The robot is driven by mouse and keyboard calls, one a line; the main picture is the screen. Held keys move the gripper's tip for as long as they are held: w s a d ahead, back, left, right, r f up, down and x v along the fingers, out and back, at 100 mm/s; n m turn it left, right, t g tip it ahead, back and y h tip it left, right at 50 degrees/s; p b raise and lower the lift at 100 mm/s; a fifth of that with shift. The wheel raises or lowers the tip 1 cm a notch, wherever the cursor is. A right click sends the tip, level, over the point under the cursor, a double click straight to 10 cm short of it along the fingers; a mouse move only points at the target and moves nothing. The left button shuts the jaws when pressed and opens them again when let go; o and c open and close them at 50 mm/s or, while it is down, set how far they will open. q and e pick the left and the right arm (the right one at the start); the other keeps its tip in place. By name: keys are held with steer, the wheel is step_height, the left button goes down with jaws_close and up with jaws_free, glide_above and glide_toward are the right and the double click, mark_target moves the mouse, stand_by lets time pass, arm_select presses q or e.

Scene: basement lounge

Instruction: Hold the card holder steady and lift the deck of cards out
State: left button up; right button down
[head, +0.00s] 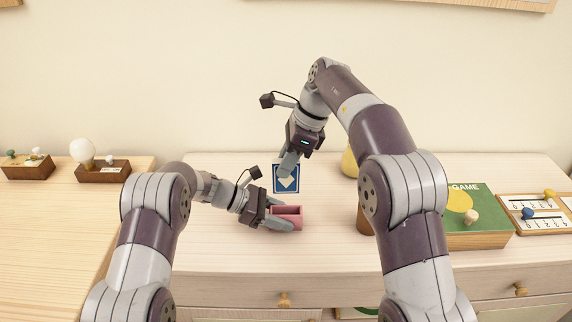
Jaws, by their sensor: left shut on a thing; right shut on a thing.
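The card holder is a small pink-red open box (290,211) on the light wooden cabinet top, near the middle of the head view. My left gripper (281,217) is shut on it from the left, with a finger across its front. The deck of cards (287,184) is blue with a white diamond and stands upright just above and behind the holder. My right gripper (289,165) points down from above and is shut on the deck's top edge. The deck appears clear of the holder, whose opening shows below it.
To the right are a brown cup-like object (364,222), partly hidden by my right arm, a yellow object (349,163), a green game box (470,212) and a scoring board (537,213). A bulb-shaped lamp (83,151) stands at left. The cabinet top behind the holder is clear.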

arm_select(q)
steer(key=o, duration=1)
steer(key=shift+o, duration=0.2)
steer(key=v, duration=1.1)
steer(key=shift+a+r, duration=0.15)
steer(key=shift+a, duration=0.3)
